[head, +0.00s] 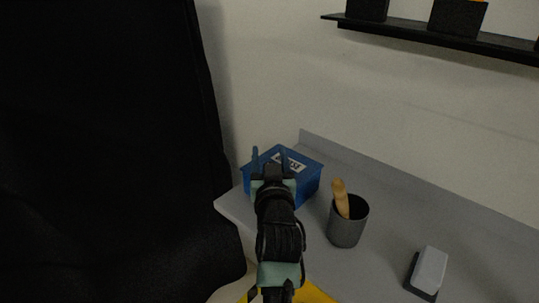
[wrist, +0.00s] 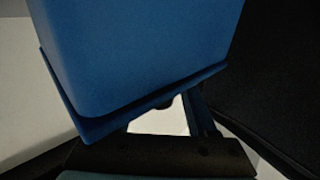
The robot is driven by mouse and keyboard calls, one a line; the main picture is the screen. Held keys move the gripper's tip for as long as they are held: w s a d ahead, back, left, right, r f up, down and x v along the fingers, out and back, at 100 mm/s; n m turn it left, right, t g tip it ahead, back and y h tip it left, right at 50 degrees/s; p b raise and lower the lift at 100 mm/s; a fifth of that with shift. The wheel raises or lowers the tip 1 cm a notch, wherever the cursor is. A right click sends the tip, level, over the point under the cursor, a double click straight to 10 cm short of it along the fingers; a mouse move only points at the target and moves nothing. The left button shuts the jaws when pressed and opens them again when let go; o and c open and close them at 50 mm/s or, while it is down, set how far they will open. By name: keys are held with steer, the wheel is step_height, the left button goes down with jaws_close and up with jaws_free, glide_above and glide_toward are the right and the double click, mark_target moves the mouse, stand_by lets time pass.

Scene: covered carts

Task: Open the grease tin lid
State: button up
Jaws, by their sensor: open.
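The grease tin (head: 308,190) is a blue box with a white label on its lid (head: 308,165), standing at the left end of the grey cart top. The lid looks shut. My gripper (head: 270,155) is open, with its fingers in front of the tin and overlapping it in the head view. In the wrist view the tin's blue wall (wrist: 140,45) fills the upper middle, and the lid's rim (wrist: 150,104) runs slanted just above the gripper. One finger shows right of centre there; the other is mostly hidden. I cannot tell whether a finger touches the lid.
A grey cup (head: 346,228) with a wooden-handled tool (head: 340,198) stands right of the tin. A grey-and-black block (head: 429,272) lies farther right. A dark shelf (head: 440,38) hangs on the wall. Black cloth (head: 110,150) hangs close on the left. The cart top (head: 400,215) between is clear.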

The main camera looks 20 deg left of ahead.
jaws_close()
stand_by(1.4)
